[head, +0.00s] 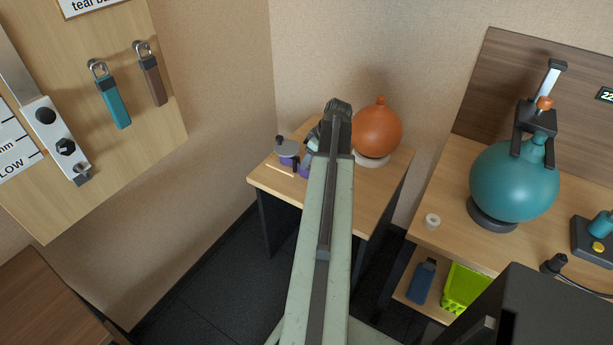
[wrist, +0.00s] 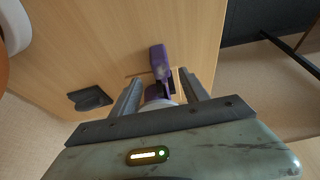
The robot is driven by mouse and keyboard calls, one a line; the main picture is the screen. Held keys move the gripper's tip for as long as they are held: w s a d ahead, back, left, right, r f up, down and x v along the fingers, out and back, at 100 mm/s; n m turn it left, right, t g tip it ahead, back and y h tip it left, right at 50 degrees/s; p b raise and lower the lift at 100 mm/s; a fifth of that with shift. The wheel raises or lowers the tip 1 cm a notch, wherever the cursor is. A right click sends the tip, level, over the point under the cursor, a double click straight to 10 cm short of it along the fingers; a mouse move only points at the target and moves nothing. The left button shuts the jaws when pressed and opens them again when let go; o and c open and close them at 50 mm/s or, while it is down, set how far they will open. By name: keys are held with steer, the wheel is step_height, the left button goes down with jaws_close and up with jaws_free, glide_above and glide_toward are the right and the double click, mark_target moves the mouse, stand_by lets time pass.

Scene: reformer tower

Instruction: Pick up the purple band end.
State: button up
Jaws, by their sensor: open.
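A purple band end (wrist: 159,62) lies on the small wooden table in the wrist view, just ahead of my gripper (wrist: 160,92). The two fingers are open, one on each side of its near part, with gaps on both sides. A pale rounded piece shows at its near end, partly hidden by the gripper body. In the head view a bit of purple (head: 304,167) shows on the table beside my arm, and the arm hides most of that spot.
An orange round flask (head: 377,131) stands at the table's back right. A grey-lidded item (head: 286,148) sits left of my arm. A dark flat piece (wrist: 90,97) lies left of the fingers. A teal flask (head: 513,182) stands on the right bench.

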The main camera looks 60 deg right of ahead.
steer(key=b+x, duration=0.5)
steer(key=shift+s+a+f, duration=0.1)
steer(key=shift+f, duration=0.2)
steer(key=shift+r, duration=0.2)
jaws_close()
